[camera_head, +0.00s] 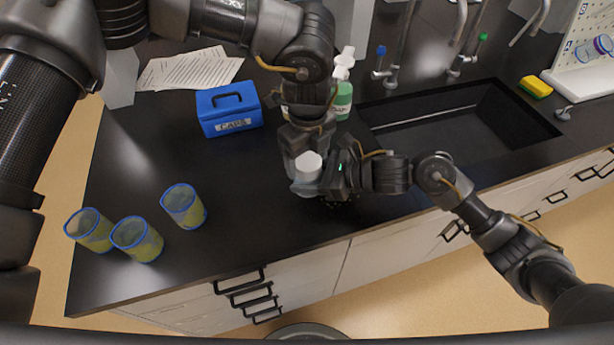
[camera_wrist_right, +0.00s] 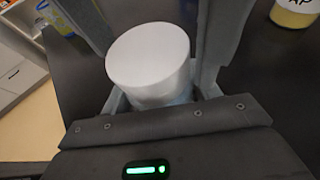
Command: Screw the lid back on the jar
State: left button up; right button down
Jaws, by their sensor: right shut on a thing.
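A jar with a white round lid or top (camera_head: 311,164) is near the counter's front middle; its lower part is largely hidden by the grippers. My right gripper (camera_head: 318,178) comes in from the right and is shut on it. In the right wrist view the white cylinder (camera_wrist_right: 148,62) stands between the two grey fingers, with a bluish band low on its side. My left gripper (camera_head: 300,150) reaches down from above, close beside the white top. Its fingers are mostly hidden, so I cannot tell whether they touch it or are open.
Several blue-rimmed cups with yellow contents, one of them here (camera_head: 184,206), stand at the front left. A blue caps box (camera_head: 229,108), papers (camera_head: 190,70) and a green soap bottle (camera_head: 343,95) are behind. A dark sink (camera_head: 450,125) lies right.

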pick_arm(q)
jog(key=c, duration=0.9)
jog(key=m, duration=0.3)
jog(key=o, duration=1.1)
jog(key=shift+c, duration=0.2)
jog(key=shift+r, duration=0.1)
